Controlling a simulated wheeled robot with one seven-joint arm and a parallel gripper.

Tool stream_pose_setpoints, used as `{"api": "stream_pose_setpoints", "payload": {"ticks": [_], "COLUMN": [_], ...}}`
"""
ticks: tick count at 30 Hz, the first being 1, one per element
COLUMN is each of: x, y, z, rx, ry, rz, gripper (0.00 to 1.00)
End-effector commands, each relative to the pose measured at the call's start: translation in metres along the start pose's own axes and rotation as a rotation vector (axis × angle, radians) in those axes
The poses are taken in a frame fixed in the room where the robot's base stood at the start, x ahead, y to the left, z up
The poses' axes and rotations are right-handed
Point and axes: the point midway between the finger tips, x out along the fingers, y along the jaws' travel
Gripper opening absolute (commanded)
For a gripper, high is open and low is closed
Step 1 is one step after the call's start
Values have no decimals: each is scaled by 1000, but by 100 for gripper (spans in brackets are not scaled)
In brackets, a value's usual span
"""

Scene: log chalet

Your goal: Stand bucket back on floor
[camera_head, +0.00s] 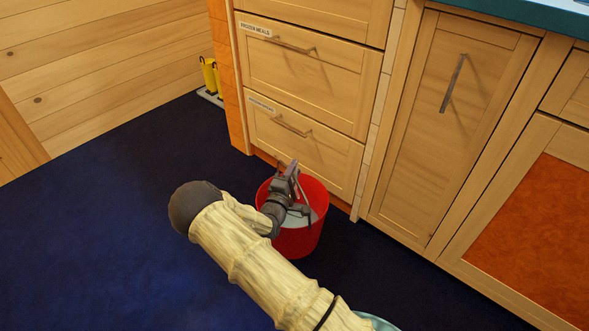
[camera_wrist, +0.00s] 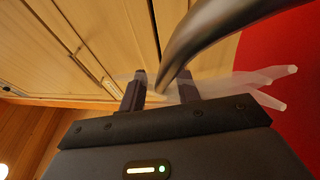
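A red bucket (camera_head: 309,235) is upright or nearly so on the dark blue floor, close to the drawer fronts. I cannot tell whether its whole base touches the floor. Its red wall (camera_wrist: 288,50) fills the right of the wrist view. My gripper (camera_head: 290,180) is over the bucket's mouth and hides part of its inside. In the wrist view, the grey curved handle (camera_wrist: 205,30) comes down between my two fingers, with gaps showing beside it. My gripper (camera_wrist: 161,90) looks open around the handle. Pale see-through shapes lie across the fingertips.
Wooden drawers (camera_head: 305,80) and a cupboard door (camera_head: 450,120) stand right behind and beside the bucket. Yellow objects (camera_head: 210,77) stand by the log wall at the back left. The blue floor (camera_head: 90,240) is clear to the left.

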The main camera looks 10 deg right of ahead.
Motion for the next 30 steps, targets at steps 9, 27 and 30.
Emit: {"api": "stream_pose_setpoints", "payload": {"ticks": [9, 27, 30], "x": [-56, -112, -111], "y": [5, 0, 0], "z": [0, 0, 0], "rx": [-3, 0, 0], "ry": [4, 0, 0], "rz": [-2, 1, 1], "gripper": [32, 32, 32]}}
